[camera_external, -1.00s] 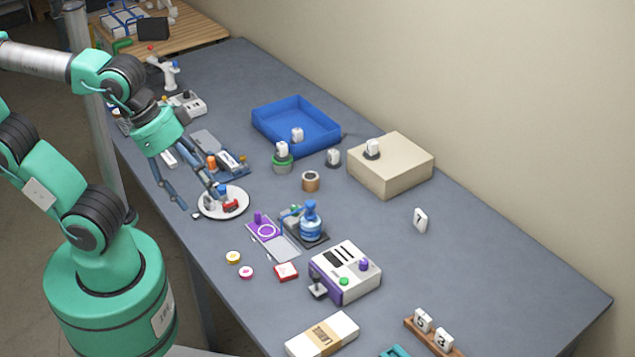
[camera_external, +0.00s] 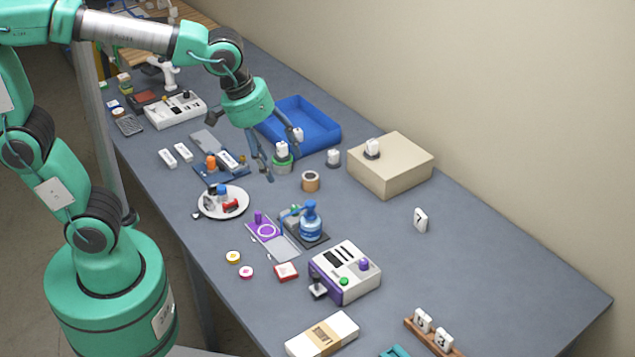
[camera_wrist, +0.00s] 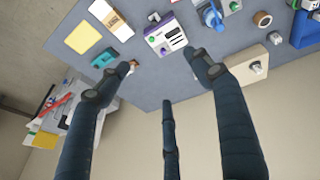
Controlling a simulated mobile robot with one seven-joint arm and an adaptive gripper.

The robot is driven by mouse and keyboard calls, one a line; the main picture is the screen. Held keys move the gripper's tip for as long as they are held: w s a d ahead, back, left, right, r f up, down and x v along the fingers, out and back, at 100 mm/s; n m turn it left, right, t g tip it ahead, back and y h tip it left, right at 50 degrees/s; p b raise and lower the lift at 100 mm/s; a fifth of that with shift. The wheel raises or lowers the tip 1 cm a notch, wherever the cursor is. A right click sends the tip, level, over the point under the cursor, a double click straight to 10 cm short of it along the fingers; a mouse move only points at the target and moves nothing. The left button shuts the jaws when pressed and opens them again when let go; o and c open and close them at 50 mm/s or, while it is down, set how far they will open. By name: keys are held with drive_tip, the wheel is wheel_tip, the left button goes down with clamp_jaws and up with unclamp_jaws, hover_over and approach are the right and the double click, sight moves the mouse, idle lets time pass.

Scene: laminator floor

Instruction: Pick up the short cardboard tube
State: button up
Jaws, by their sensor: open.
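The short cardboard tube (camera_external: 310,181) is a brown ring-like roll with an open top. It stands upright on the grey table, in front of the blue tray. In the wrist view the tube (camera_wrist: 263,19) shows near the top right, outside the spread fingers. My gripper (camera_external: 277,160) is open and empty. In the external view it hangs above the table, just left of the tube and apart from it. The wrist view shows the gripper (camera_wrist: 160,65) with its dark fingers spread wide.
The blue tray (camera_external: 325,133) and a beige box (camera_external: 392,178) lie behind the tube. A green-banded pot with a white block (camera_external: 282,152) stands close at its left. A blue bottle device (camera_external: 311,222) stands in front.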

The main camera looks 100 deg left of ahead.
drive_tip(key=w+a+f+n+g, duration=0.1)
drive_tip(key=w+a+f+n, duration=0.15)
drive_tip(key=a, duration=0.35)
drive_tip(key=w+a+f+n, duration=0.2)
drive_tip(key=a+n, duration=0.2)
drive_tip(key=a, duration=0.1)
drive_tip(key=n+g+h+b, duration=0.1)
drive_tip(key=n+g, duration=0.2)
drive_tip(key=n, duration=1.3)
hover_over(311, 176)
wheel_tip(311, 176, down, 24)
drive_tip(key=shift+r, duration=0.15)
drive_tip(key=shift+f+b, duration=0.85)
drive_tip(key=shift+f, duration=3.45)
